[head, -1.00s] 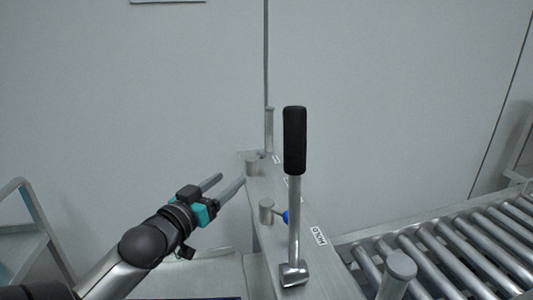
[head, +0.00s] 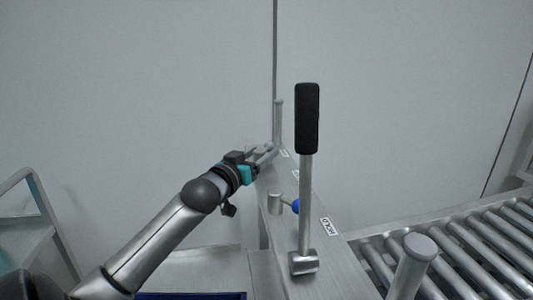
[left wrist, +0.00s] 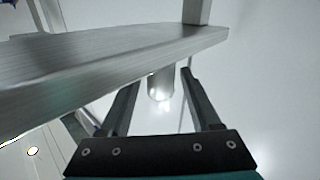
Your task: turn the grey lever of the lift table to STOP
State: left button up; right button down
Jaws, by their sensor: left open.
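The lift table's grey bench top (head: 285,235) runs away from me in the head view. At its far end stands a thin upright grey rod (head: 279,118), beside which my left gripper (head: 270,152) is reaching. In the left wrist view, the left gripper (left wrist: 161,78) is open, with a short grey cylinder (left wrist: 160,88) showing between its fingers; I cannot tell if they touch it. I cannot tell which grey part is the named lever, and the gripper partly hides that end.
Nearer stands a tall steel lever with a black grip (head: 307,120). Behind it is a grey post (head: 275,204) with a blue knob (head: 295,206). A roller conveyor (head: 470,245) lies to the right, a metal frame (head: 40,215) to the left.

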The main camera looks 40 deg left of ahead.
aim_at(266, 147)
pick_arm(q)
jog(key=shift+w+a+b, duration=0.2)
jog(key=shift+w, duration=0.65)
jog(key=shift+w+a+b, duration=0.15)
jog(key=shift+w, duration=0.7)
grip_shut()
